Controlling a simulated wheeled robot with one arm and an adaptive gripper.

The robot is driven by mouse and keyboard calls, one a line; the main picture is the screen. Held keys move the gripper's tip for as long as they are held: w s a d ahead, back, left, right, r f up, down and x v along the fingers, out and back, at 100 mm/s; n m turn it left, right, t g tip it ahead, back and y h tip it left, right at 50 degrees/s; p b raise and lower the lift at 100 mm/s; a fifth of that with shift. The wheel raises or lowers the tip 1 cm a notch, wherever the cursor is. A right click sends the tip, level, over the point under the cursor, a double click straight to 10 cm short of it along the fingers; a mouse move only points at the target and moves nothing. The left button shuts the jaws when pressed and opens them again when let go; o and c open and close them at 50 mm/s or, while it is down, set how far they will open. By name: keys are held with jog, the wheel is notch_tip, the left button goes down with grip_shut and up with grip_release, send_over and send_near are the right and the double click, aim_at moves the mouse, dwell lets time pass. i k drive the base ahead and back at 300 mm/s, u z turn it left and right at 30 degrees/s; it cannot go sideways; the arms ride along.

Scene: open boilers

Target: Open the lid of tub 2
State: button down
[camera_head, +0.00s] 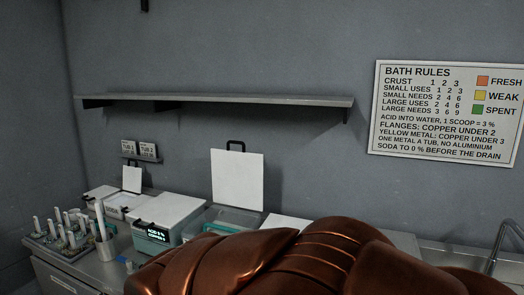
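Several lidded tubs stand on the bench along the wall. The front tub with a lit display (156,234) has its white lid (166,209) lying down; the display seems to read acid and copper values. To its right, a tub (222,219) has its white lid (237,181) standing upright, with a dark handle on top. Further left, a smaller white panel (132,179) stands upright near low pale boxes. Two wall tags (138,148) seem to read TUB 1 and TUB 2; which tub is tub 2 I cannot tell. My gripper is out of view.
Large copper-coloured segments, apparently my arm, hide the bench's front middle. Another flat white top (284,222) shows behind them. A rack of tubes (65,234) and a cup with a rod (106,244) stand left. A shelf (215,99) and a rules sign (446,113) are on the wall.

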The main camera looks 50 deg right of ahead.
aim_at(237, 176)
jog(key=z, duration=0.45)
jog(key=k, duration=0.95)
jog(key=u, duration=0.35)
jog(key=i, duration=0.6)
jog(key=u, duration=0.45)
jog(key=i, duration=1.05)
jog(key=z, duration=0.55)
